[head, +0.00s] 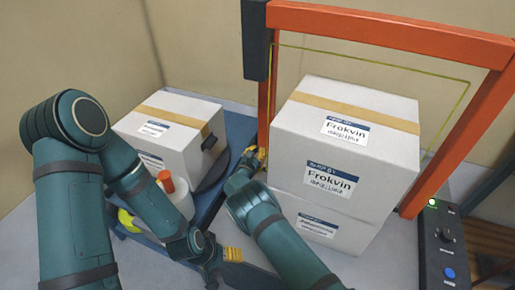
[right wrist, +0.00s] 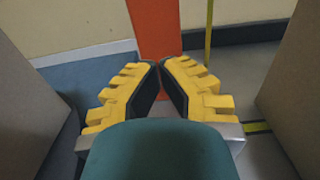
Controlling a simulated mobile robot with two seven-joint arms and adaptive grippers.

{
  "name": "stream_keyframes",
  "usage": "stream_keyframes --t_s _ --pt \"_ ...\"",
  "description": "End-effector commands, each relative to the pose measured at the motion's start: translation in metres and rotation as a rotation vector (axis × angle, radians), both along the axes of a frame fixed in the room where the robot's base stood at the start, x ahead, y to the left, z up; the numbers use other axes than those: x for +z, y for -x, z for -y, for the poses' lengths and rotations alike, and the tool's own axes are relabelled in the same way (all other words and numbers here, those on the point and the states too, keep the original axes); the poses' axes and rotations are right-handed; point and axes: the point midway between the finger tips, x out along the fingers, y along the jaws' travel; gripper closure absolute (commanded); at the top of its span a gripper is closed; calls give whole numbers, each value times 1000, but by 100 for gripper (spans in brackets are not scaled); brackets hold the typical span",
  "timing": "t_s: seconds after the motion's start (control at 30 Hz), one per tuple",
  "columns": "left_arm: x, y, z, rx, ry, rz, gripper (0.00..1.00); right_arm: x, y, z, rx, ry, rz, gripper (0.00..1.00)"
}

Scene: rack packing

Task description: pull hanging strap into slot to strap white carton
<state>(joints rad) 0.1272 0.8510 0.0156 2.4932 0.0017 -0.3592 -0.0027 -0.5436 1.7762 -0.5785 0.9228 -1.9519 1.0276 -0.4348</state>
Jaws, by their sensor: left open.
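The white carton (head: 395,150) stands on another white carton (head: 345,232) in front of an orange frame (head: 390,27). In the right wrist view a yellow strap (right wrist: 209,35) hangs right of the orange post (right wrist: 158,28). My right gripper (head: 255,158) is beside the upper carton's left side, near the post. In the wrist view its fingers (right wrist: 160,70) are a small gap apart, with nothing seen between them. My left gripper (head: 236,255) is open and empty, low and left of the cartons. I cannot make out the slot.
A taped white carton (head: 160,135) stands on a blue table (head: 238,128) at the left, with a white bottle with an orange cap (head: 166,181) in front. A control box (head: 445,240) with a lit green lamp is at the right. Walls close in behind.

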Motion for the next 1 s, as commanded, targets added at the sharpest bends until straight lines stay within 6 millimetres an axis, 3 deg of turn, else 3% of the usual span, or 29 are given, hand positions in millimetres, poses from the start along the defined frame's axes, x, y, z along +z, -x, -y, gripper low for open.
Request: stream_keyframes --t_s 0.23,0.33,0.77,1.0 --pt "0 0 0 0 0 0 28 1 -1 0 0 1 3 100" --pt "0 0 0 0 0 0 28 2 -1 0 0 1 3 67" --pt "0 0 0 0 0 0 28 1 6 -3 1 2 0 67" --pt "0 0 0 0 0 0 28 1 39 -18 2 3 0 67"
